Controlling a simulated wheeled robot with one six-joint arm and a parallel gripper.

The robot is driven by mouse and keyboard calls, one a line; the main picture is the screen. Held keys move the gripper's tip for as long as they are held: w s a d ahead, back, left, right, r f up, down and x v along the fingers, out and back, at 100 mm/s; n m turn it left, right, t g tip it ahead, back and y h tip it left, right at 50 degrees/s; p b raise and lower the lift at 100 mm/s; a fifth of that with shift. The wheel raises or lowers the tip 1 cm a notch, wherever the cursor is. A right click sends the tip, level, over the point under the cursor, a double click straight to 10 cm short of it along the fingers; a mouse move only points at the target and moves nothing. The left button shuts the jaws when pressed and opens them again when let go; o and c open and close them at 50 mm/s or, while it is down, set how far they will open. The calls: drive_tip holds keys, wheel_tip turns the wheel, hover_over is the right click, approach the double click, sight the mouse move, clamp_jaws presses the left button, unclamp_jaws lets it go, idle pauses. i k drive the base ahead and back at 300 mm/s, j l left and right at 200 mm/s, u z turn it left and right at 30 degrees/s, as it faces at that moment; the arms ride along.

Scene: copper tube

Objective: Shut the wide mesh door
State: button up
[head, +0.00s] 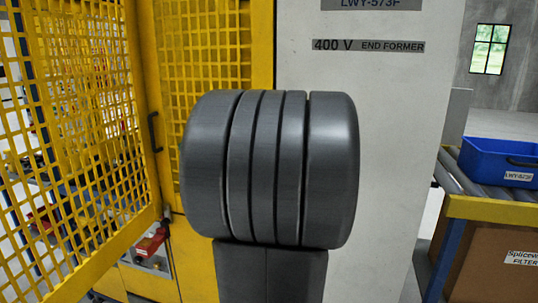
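A wide yellow mesh door panel (125,240) fills the left of the head view. It runs at an angle from near the yellow post towards me, so it appears to stand open; its near edge is cut off by the frame. A second yellow mesh panel (205,92) faces me behind it. A dark upright handle (153,132) shows where the two panels meet in the picture; I cannot tell which one it belongs to. My gripper is not in view. A large grey link of my own arm fills the middle and hides part of the second panel.
A pale machine cabinet (390,130) marked "400 V END FORMER" stands behind my arm. A blue bin (490,160) sits on a roller conveyor at right, with a cardboard box (480,265) beneath. A red-and-white item (150,245) lies low behind the mesh.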

sight(72, 288)
drive_tip(key=z, duration=2)
drive_tip(key=k+z, duration=0.35)
drive_tip(key=k, duration=0.2)
drive_tip(key=k+z, duration=0.35)
drive_tip(key=k, duration=0.2)
drive_tip(key=k+z, duration=0.25)
drive_tip(key=k+l+z, duration=0.25)
drive_tip(key=k+j+z, duration=0.2)
drive_tip(key=k+j+u, duration=0.1)
drive_tip(key=k, duration=0.05)
